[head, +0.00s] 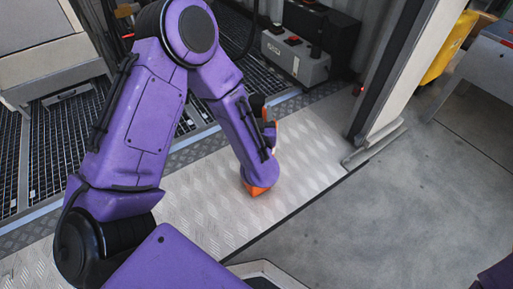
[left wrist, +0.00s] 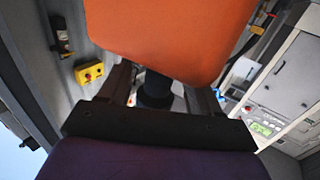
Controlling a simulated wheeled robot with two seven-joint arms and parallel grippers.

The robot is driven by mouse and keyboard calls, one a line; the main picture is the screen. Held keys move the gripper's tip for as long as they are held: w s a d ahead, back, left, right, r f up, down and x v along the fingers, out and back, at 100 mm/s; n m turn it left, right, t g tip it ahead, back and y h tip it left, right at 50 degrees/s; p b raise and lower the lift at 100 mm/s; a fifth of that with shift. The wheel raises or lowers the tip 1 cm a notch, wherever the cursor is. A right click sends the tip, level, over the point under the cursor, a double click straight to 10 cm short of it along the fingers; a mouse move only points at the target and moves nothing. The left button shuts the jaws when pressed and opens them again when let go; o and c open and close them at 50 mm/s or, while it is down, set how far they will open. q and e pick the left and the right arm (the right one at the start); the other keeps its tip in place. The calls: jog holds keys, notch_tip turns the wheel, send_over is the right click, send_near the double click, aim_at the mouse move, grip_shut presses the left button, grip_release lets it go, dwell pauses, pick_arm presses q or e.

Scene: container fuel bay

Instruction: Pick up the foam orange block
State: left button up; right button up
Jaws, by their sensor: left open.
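The orange block fills the upper middle of the left wrist view (left wrist: 170,35), very close to the camera. The head view mostly hides this gripper behind the arm. My right gripper is not in view.
A grey control box (head: 295,58) with buttons stands at the back. A pale post (head: 388,85) rises right of the tread plate (head: 205,205). A yellow container (head: 448,48) is at upper right. Grey concrete floor (head: 400,225) at lower right is clear.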

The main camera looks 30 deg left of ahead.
pick_arm(q)
grip_shut()
